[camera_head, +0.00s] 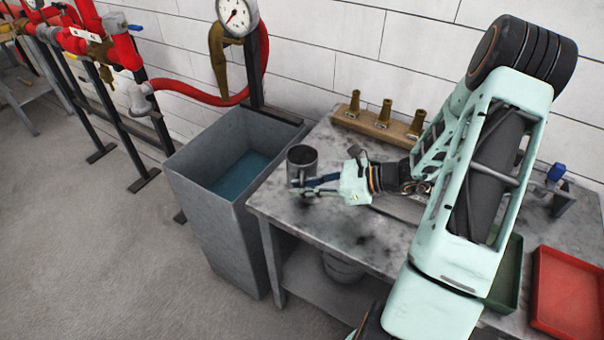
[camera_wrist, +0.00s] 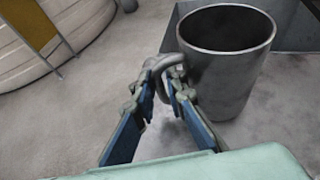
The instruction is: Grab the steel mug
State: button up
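The steel mug (camera_head: 302,160) is a dark grey metal cup standing upright near the left edge of the worktable. In the wrist view the mug (camera_wrist: 228,65) is large at the upper right, its open top showing and its handle (camera_wrist: 170,60) pointing left toward my fingers. My gripper (camera_head: 303,187) reaches in from the right, low beside the mug in the head view. In the wrist view the blue-padded fingertips of my gripper (camera_wrist: 164,82) are at the handle, on either side of its loop, with a narrow gap. Whether they press on the handle I cannot tell.
The metal worktable (camera_head: 290,205) has a grey water tank (camera_head: 215,200) on its left. A wooden block with brass nozzles (camera_head: 380,125) stands at the back wall. A red tray (camera_head: 568,290) and a green tray (camera_head: 508,275) lie at right. A pressure gauge (camera_head: 237,15) rises behind.

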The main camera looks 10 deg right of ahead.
jog(key=shift+c, duration=0.2)
grip_shut()
jog(key=shift+r, duration=0.15)
